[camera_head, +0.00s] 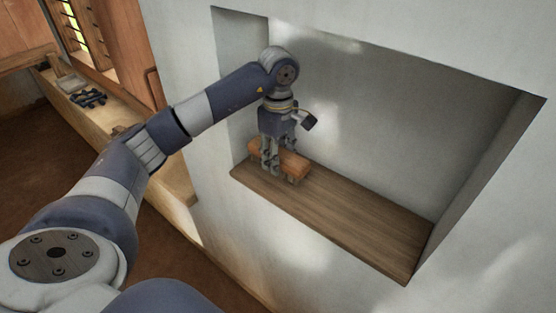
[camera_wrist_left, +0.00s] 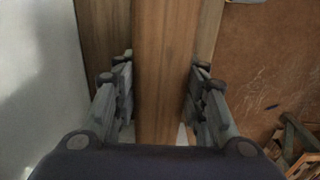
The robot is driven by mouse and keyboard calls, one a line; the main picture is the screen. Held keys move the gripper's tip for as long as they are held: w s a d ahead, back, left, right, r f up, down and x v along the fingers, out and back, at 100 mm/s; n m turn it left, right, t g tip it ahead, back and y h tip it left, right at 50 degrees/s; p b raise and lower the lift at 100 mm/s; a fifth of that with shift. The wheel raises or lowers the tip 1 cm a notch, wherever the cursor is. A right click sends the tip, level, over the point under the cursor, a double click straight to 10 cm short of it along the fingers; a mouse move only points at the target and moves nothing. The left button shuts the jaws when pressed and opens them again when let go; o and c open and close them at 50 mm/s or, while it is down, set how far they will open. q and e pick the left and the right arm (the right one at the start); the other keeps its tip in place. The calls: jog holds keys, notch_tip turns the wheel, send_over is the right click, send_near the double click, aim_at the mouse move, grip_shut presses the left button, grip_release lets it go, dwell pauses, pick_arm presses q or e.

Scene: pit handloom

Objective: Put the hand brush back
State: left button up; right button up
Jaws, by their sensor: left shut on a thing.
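The hand brush (camera_head: 293,162) has an orange-brown wooden back with pale bristles just visible beneath. It is at the left end of the wooden shelf board (camera_head: 350,217) in the wall niche. My left gripper (camera_head: 271,169) points down and is shut on the brush. In the left wrist view the brush's wooden back (camera_wrist_left: 166,70) runs between the two fingers (camera_wrist_left: 160,100). The brush is on or just above the board; I cannot tell whether it touches. My right gripper is not in view.
The niche's side wall (camera_head: 482,190) bounds the board on the right; the board's middle and right are bare. A wooden ledge (camera_head: 110,130) with dark small items (camera_head: 88,97) lies at the left, beyond the wall corner. Brown floor (camera_head: 40,160) shows below.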

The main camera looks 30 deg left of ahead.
pick_arm(q)
jog(key=shift+s+f+p, duration=0.1)
jog(key=shift+f+p, duration=0.45)
jog(key=shift+f, duration=0.75)
jog(key=shift+f, duration=0.1)
jog(key=o, duration=1.2)
